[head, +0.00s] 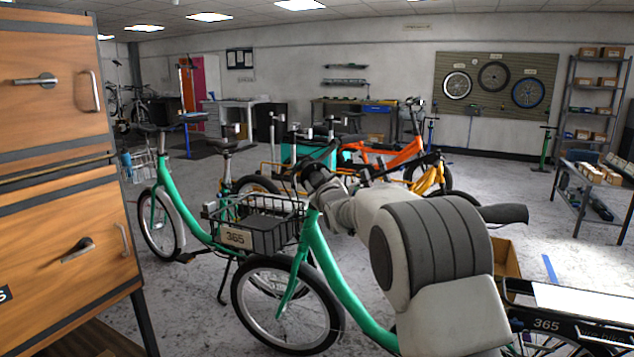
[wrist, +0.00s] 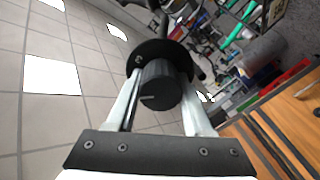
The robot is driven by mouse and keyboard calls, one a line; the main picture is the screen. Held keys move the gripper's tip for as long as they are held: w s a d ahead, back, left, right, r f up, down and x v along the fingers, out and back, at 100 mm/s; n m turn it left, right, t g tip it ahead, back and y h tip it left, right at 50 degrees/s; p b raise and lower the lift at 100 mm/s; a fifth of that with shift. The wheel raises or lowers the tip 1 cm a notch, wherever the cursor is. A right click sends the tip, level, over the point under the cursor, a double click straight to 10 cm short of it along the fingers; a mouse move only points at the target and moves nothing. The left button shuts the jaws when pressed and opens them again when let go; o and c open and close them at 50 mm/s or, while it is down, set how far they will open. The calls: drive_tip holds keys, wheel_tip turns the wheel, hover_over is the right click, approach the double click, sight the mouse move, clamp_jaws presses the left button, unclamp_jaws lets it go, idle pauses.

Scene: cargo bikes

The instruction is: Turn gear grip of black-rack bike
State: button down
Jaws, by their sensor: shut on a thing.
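The green bike (head: 345,275) with a black front rack (head: 250,233) numbered 365 stands in front of me, and my arm reaches across its handlebar. In the wrist view, my gripper (wrist: 160,78) has its two pale fingers on either side of a black ribbed gear grip (wrist: 162,92), touching it. The grip's round end with a light mark faces the wrist camera. A wider black disc sits behind it. In the head view, my arm hides most of the handlebar, and I cannot make out the grip or fingertips there.
A wooden drawer cabinet (head: 65,150) stands close at left. Another green bike (head: 185,215) is behind the front rack. Orange (head: 385,155) and yellow (head: 430,178) bikes stand farther back. A black saddle (head: 503,214) is right of my arm.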

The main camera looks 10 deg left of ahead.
drive_tip(key=shift+c, duration=1.4)
unclamp_jaws()
drive_tip(key=shift+s, duration=0.1)
drive_tip(key=p+v, duration=0.1)
drive_tip(key=v, duration=1.6)
drive_tip(key=shift+s+d, duration=0.1)
drive_tip(key=shift+s, duration=0.05)
